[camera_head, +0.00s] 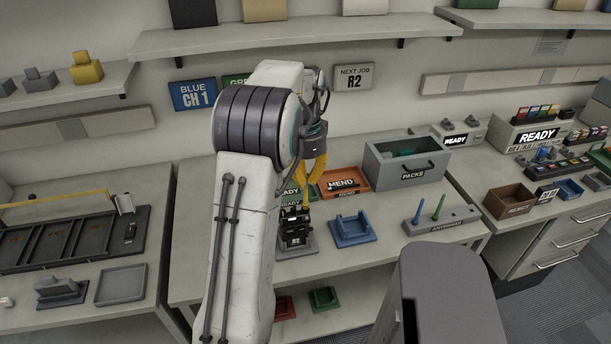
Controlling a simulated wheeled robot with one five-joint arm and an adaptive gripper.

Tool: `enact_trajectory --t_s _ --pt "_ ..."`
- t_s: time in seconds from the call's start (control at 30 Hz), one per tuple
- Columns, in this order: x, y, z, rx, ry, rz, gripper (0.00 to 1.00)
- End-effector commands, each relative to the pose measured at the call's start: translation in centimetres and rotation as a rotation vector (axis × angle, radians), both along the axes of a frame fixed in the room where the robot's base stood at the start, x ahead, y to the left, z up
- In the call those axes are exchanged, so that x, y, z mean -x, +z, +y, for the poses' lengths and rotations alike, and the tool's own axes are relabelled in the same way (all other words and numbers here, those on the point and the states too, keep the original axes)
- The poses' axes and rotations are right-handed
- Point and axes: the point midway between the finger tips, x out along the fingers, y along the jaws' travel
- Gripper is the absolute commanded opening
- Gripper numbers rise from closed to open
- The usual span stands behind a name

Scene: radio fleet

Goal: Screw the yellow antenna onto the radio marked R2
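My gripper (309,182) points down above a black radio (295,232), its orange-yellow fingers close above the radio's top. The radio stands upright in a grey holder (300,250) on the middle bench. I cannot read an R2 mark on it. The antenna rack (448,225), labelled ANTENNAS, shows a blue antenna (419,214) and a green antenna (438,207). I see no yellow antenna in the rack. Small yellow patches show near the radio's top, but I cannot tell an antenna from the fingers. Whether the fingers hold anything is unclear.
A blue holder (352,230) stands empty right of the radio. Behind are an orange MEND tray (343,182) and a grey PACKS bin (408,163). A wall sign (354,77) reads NEXT JOB R2.

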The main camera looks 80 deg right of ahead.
Motion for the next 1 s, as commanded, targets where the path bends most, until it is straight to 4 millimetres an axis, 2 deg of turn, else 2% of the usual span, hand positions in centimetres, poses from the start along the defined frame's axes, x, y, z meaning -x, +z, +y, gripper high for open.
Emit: enact_trajectory --t_s 0.2,0.67,1.0 --pt "-0.01 -0.09 0.08 -0.004 -0.157 0.000 0.00" --pt "0.00 -0.10 0.07 -0.004 -0.207 0.000 0.00" --pt "-0.01 -0.07 0.06 -0.004 -0.508 0.000 0.00"
